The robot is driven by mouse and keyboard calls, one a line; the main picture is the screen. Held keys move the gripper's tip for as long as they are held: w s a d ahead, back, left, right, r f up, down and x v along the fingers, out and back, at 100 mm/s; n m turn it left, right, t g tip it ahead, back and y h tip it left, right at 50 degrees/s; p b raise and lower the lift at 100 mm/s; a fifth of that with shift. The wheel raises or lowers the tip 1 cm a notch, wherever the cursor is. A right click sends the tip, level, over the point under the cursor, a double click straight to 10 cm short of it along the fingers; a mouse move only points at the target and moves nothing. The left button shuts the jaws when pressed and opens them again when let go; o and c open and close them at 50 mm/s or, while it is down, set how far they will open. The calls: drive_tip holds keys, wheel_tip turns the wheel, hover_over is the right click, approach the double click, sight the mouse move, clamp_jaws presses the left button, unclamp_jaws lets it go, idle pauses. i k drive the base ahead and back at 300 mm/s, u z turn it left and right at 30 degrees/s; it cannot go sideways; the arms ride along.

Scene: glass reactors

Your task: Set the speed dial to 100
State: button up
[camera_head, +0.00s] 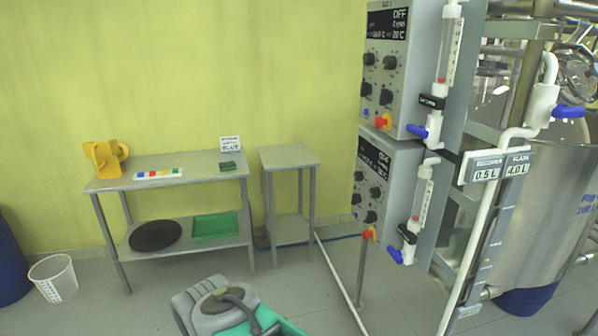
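Two grey control boxes are mounted one above the other at the right. The upper box (408,75) has a dark display (387,25) that seems to read OFF and 0 rpm. Several black dials sit below it, among them an upper-right dial (390,62) and a larger lower-right dial (386,97). The lower box (400,178) has a similar display (374,158) and several black dials, one of them at its right (375,192). The dial labels are too small to read, so I cannot tell which is the speed dial.
Clear tubes with blue valve handles (417,131) stand out beside the boxes. A steel vessel (550,210) and pipes fill the right. A grey table (200,172) and a small stand (288,157) line the yellow wall. Floor before them is partly free.

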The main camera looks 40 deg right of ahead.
sight(358, 177)
drive_tip(key=u, duration=0.05)
drive_tip(key=i, duration=1.1)
drive_tip(key=z, duration=0.4)
drive_tip(key=i, duration=0.65)
drive_tip(key=z, duration=0.3)
